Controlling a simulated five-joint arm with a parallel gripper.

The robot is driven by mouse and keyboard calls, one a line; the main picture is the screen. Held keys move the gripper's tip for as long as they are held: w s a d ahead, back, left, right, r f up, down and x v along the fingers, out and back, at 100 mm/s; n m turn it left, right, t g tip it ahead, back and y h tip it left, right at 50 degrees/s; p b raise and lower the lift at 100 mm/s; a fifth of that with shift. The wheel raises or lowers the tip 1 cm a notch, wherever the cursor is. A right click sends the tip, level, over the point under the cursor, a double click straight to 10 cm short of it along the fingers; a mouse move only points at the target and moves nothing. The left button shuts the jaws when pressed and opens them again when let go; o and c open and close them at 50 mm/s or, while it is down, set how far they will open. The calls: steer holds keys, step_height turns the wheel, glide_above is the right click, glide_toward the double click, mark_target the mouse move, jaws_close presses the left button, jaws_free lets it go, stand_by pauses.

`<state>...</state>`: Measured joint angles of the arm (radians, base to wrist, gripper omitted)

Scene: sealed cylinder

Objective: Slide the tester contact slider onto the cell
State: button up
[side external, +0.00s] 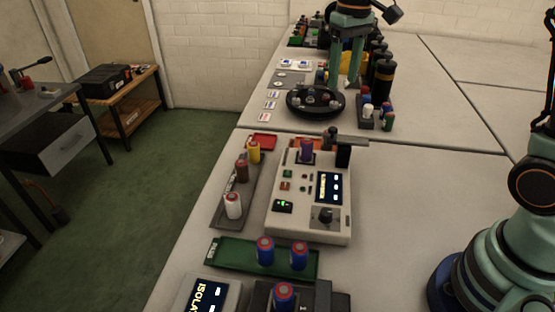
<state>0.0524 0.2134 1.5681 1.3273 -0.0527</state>
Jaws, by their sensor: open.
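The cell, a purple cylinder (306,150), stands upright in a dark seat at the back left of the beige tester (296,222). The tester has a lit display, a small green readout and a dark knob. What looks like the contact slider (343,156), a black block under a grey bar, is at the tester's back right, to the right of the cell with a gap between. My gripper (345,84) hangs fingers down at the top of the view, above and behind the tester. Its two teal fingers are apart, with nothing seen between them.
A grey tray (226,222) with white, brown and yellow cylinders lies left of the tester. A green tray (230,256) with blue cylinders is in front. A black round carousel (292,106) and a dark rack (366,124) stand behind. The table right of the tester is clear.

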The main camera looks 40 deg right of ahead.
mark_target(333, 128)
steer(key=f, duration=0.8)
steer(key=w+f, duration=0.1)
steer(key=f, duration=0.3)
steer(key=shift+d+f, duration=0.15)
steer(key=shift+f, duration=0.25)
jaws_close()
stand_by(1.0)
